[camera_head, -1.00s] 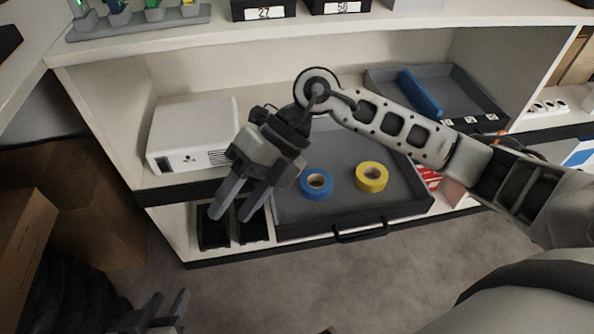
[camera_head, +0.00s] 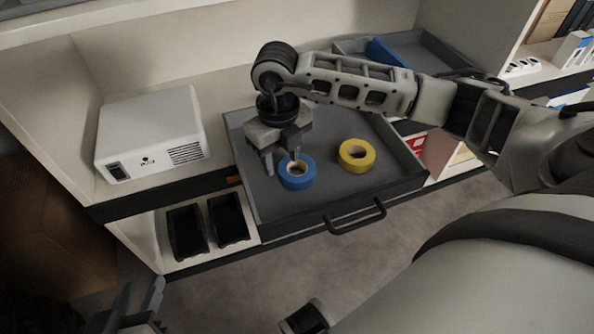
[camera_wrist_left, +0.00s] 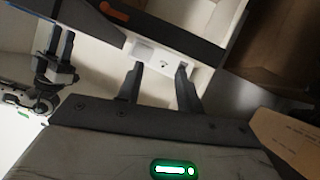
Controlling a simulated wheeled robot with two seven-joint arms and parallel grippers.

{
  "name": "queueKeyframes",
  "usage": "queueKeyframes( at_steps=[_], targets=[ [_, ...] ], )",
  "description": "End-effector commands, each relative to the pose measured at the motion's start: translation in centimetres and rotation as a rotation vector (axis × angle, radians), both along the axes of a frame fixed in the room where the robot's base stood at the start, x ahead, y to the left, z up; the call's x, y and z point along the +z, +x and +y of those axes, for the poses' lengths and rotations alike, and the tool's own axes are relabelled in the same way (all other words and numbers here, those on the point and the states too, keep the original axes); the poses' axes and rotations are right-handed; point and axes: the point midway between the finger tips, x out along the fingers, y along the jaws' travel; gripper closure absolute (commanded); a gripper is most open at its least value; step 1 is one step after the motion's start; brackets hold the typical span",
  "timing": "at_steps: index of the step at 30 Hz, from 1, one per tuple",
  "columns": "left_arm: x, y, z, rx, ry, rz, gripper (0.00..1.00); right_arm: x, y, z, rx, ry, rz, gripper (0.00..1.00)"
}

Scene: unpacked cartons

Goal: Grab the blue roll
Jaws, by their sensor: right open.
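The blue roll (camera_head: 298,183) lies flat in the pulled-out grey drawer (camera_head: 305,209). The yellow roll (camera_head: 357,164) lies to its right, apart from it. My right gripper (camera_head: 282,165) points down at the blue roll with its fingers spread. One finger is by the roll's left edge and the other is over or at its hole. I cannot tell whether they touch it. My left gripper (camera_head: 138,297) is low at the left, in front of the shelf, far from the roll. Its fingers are apart and empty in the left wrist view (camera_wrist_left: 160,72).
A white box-like device (camera_head: 150,135) stands on the shelf left of the drawer. Two black bins (camera_head: 187,232) sit below it. The drawer's handle (camera_head: 355,217) juts out in front. A grey tray with a blue object (camera_head: 386,53) is behind my right arm.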

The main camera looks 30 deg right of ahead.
Motion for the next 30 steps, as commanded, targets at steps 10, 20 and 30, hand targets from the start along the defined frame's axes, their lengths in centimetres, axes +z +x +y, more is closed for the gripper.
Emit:
queueKeyframes(
  at_steps=[10, 20, 30],
  targets=[
    [0.1, 0.2, -0.2, 0.003, -0.024, -0.046, 0.64, -3.6, -0.2, -0.8, -0.001, -0.002, 0.004, 0.55],
    [1.5, -0.3, -0.6, -0.015, -0.043, -0.089, 0.64, -5.4, -0.1, -0.8, 0.001, 0.001, -0.001, 0.55],
    [1.1, -0.4, -0.5, -0.013, -0.040, -0.080, 0.64, -5.3, -0.1, -0.7, 0.001, 0.001, -0.001, 1.00]
  ],
)
